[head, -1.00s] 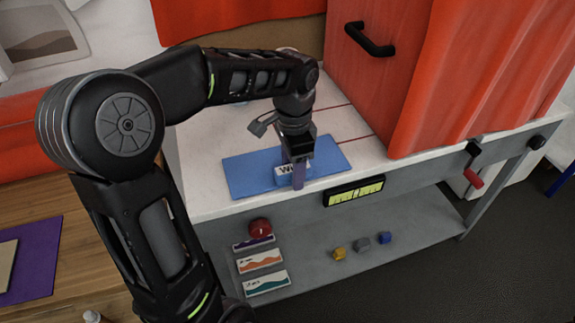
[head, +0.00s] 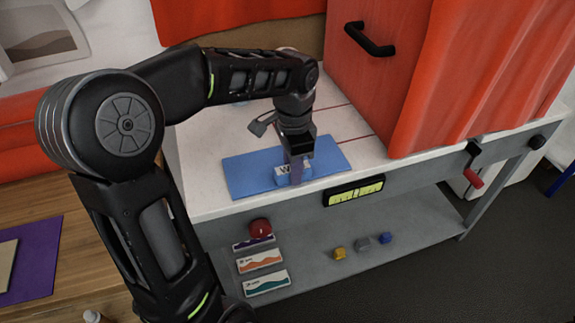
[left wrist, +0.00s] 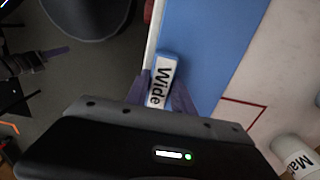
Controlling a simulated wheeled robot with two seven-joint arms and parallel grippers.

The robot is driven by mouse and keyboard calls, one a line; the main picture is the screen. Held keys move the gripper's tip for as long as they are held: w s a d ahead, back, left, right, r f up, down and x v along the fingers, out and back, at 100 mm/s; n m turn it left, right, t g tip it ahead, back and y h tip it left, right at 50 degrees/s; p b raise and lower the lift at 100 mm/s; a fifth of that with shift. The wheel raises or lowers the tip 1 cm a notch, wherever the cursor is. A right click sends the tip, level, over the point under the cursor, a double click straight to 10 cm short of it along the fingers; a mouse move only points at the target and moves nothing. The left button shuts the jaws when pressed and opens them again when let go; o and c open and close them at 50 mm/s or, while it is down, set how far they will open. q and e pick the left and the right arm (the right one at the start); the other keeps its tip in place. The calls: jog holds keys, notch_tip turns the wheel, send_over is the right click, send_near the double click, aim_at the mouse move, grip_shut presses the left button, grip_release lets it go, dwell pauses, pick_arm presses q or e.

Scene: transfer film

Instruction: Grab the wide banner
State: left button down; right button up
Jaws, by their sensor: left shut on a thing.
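The wide banner is a small blue block with a white label reading "Wide" (left wrist: 161,84). In the head view it sits at the front of the blue mat (head: 245,170), its label (head: 283,169) partly covered by my fingers. My left gripper (head: 296,171) points down over it, with purple fingers on either side of the block. In the left wrist view the left gripper (left wrist: 164,92) is shut on the banner. I cannot tell whether the banner is clear of the mat. A dark part at the left of the wrist view looks like my right gripper (left wrist: 48,56), too small to read.
A red-curtained box (head: 400,75) with a black handle stands right of the mat. The lower shelf (head: 325,255) holds cards, a red ball and small coloured pieces. A red-handled crank (head: 473,177) juts from the table front.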

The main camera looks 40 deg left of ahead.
pick_arm(q)
jog(key=shift+r, duration=0.1)
dwell(0.3)
notch_tip(320, 180, up, 10)
jog(key=shift+p, duration=0.45)
